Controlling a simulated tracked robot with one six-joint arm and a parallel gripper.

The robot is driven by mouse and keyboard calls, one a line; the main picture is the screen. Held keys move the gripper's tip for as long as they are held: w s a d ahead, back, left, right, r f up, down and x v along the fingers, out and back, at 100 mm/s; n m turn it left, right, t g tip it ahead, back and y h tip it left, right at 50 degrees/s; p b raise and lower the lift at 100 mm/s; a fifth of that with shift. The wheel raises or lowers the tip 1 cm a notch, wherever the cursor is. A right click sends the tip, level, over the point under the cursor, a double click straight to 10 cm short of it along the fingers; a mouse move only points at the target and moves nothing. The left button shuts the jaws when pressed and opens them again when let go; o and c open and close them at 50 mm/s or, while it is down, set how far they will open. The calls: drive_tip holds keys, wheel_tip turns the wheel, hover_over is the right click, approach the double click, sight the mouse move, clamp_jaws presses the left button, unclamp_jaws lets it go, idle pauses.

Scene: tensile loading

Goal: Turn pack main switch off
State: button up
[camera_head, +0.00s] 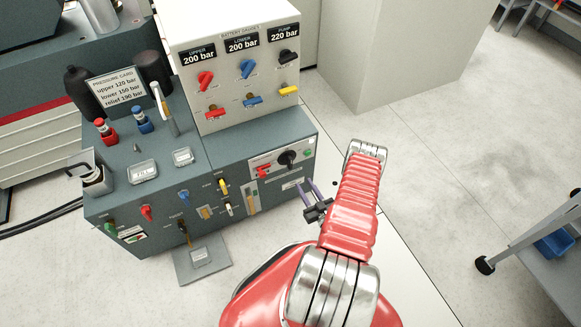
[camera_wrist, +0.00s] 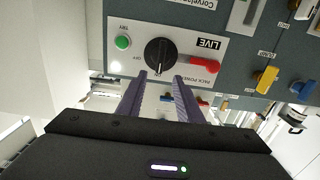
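The pack power panel (camera_head: 275,163) is a pale plate on the right front of the teal bench. It carries a black rotary knob (camera_head: 287,158), which I take for the main switch. In the wrist view, upside down, the knob (camera_wrist: 159,54) shows with an "OFF" mark beside it, a "LIVE" label, a red handle (camera_wrist: 205,64) and a green button (camera_wrist: 122,42). My gripper (camera_head: 309,191) is in front of the panel. Its two purple fingers (camera_wrist: 160,80) are open and empty, with their tips close to the knob, one towards each side. Contact cannot be told.
The gauge box (camera_head: 236,70) with coloured handles stands above the panel. Yellow (camera_wrist: 265,78) and blue (camera_wrist: 302,90) handles stick out beside the panel. A grey pedal plate (camera_head: 203,260) lies on the floor. Floor to the right is clear up to a wheeled table (camera_head: 540,230).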

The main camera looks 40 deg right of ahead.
sight(291, 164)
drive_tip(key=shift+s+a+f, duration=0.25)
drive_tip(key=shift+s+a, duration=0.05)
drive_tip(key=shift+s, duration=0.2)
drive_tip(key=x, duration=1.4)
drive_tip(key=shift+c, duration=0.2)
